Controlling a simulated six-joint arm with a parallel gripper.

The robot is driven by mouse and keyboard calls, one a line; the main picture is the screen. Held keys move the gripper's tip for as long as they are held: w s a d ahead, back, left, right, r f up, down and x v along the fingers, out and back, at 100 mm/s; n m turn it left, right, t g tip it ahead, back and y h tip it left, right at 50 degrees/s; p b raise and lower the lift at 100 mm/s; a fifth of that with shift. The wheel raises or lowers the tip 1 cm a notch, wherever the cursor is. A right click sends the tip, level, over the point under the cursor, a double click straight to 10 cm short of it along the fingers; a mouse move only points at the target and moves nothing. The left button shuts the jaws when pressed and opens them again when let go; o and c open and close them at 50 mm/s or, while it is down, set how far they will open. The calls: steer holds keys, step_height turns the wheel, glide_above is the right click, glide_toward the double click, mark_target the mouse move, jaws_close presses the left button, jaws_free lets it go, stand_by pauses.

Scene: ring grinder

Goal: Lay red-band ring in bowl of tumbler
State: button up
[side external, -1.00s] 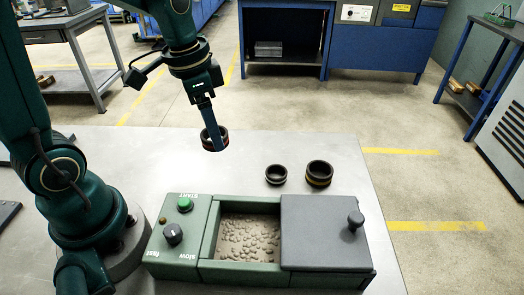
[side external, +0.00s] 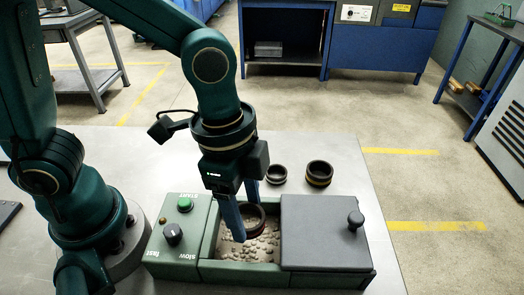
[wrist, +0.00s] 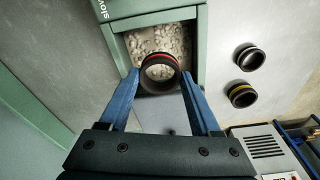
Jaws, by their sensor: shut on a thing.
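The red-band ring (wrist: 159,75) is black with a red stripe and sits between the two blue fingers of my gripper (wrist: 160,82) in the wrist view. My gripper (side external: 243,212) is shut on the ring (side external: 256,218) over the open bowl in the side view. The tumbler (side external: 190,262) is a green box, and its bowl (side external: 232,251) holds grey-brown stones. The ring appears at or just above the stones; I cannot tell whether it touches them. The grey lid (side external: 318,222) with a black knob covers the right part of the tumbler.
A plain dark ring (side external: 277,174) and a yellow-band ring (side external: 319,173) stand on the table behind the lid. The control panel left of the bowl has a green start button (side external: 185,203) and a black knob (side external: 173,233). The table (side external: 345,160) is otherwise mostly clear.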

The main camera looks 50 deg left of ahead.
steer(key=shift+f, duration=2)
steer(key=o, duration=1.5)
steer(key=shift+o, duration=0.2)
steer(key=shift+s+a+r, duration=0.1)
steer(key=shift+a+r, duration=0.05)
steer(key=shift+r, duration=1.15)
steer(key=shift+s+a+r, duration=0.1)
steer(key=shift+a+r, duration=0.05)
steer(key=shift+r, duration=1.1)
